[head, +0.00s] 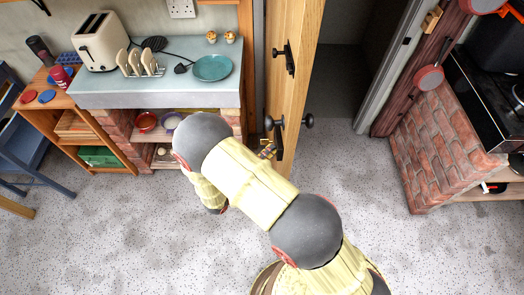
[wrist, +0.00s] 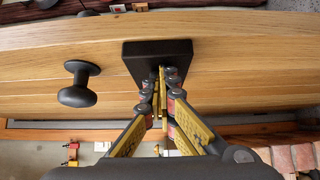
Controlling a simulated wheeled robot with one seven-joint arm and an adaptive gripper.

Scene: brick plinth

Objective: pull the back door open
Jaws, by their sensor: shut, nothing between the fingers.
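The back door (head: 297,62) is a light wooden door standing ajar, seen nearly edge-on in the head view, with the dark doorway to its right. It has black fittings: a round knob (head: 308,121) on its right side and a black handle (head: 287,58) further along. In the wrist view the wooden door face (wrist: 250,75) fills the upper part, with a black knob (wrist: 77,88) at left and a black block (wrist: 150,60) at centre. My gripper (wrist: 168,76) is shut and empty, its tips at the block; I cannot tell whether they touch. In the head view my gripper (head: 267,151) is beside the door's left face, partly hidden by my arm.
A counter (head: 130,95) with a toaster (head: 100,40) and teal plate (head: 212,68) stands left of the door. A brick plinth (head: 440,155) with a black stove stands at right. A blue chair (head: 30,150) is at far left. The speckled floor in front is clear.

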